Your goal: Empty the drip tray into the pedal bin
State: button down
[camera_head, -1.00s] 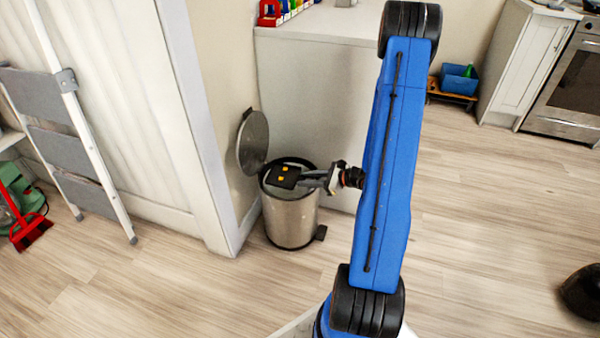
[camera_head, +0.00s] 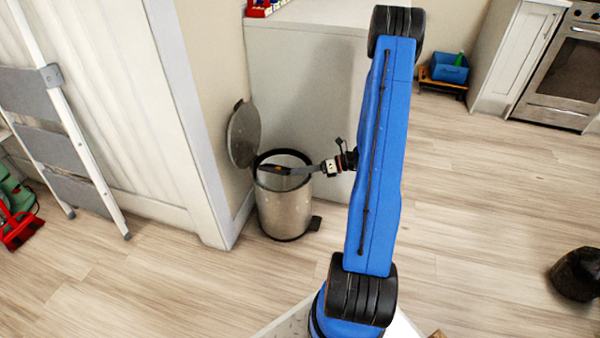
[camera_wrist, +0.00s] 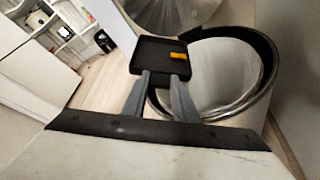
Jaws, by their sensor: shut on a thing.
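The pedal bin (camera_head: 285,212) is a steel cylinder with its round lid (camera_head: 243,135) raised. Its mouth and shiny inner wall also show in the wrist view (camera_wrist: 222,75). The small black drip tray (camera_head: 270,170) is over the bin's mouth, tilted so that it shows nearly edge-on. In the wrist view the tray (camera_wrist: 150,58) has an orange piece (camera_wrist: 178,56) on it, near its right side. My gripper (camera_wrist: 163,80) is shut on the tray's near edge; it also shows in the head view (camera_head: 308,168), reaching from the right.
A wall corner (camera_head: 222,235) stands close left of the bin, and a white cabinet (camera_head: 305,90) behind it. A grey stepladder (camera_head: 75,145) leans at the left. A blue box (camera_head: 450,70) is at the back right. The floor (camera_head: 470,200) to the right is mostly clear.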

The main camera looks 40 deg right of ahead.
jog(key=m, duration=0.1)
jog(key=w+d+m+y, duration=0.1)
jog(key=m, duration=0.1)
jog(key=m+y, duration=0.1)
jog(key=shift+w+d+r, duration=0.15)
jog(key=shift+w+d, duration=0.05)
jog(key=shift+d, duration=0.2)
jog(key=shift+m, duration=0.3)
dwell(1.6)
dwell(0.4)
notch_tip(320, 180, up, 10)
jog(key=n+t+h, duration=0.2)
jog(key=n+h, duration=0.3)
jog(key=n, duration=0.4)
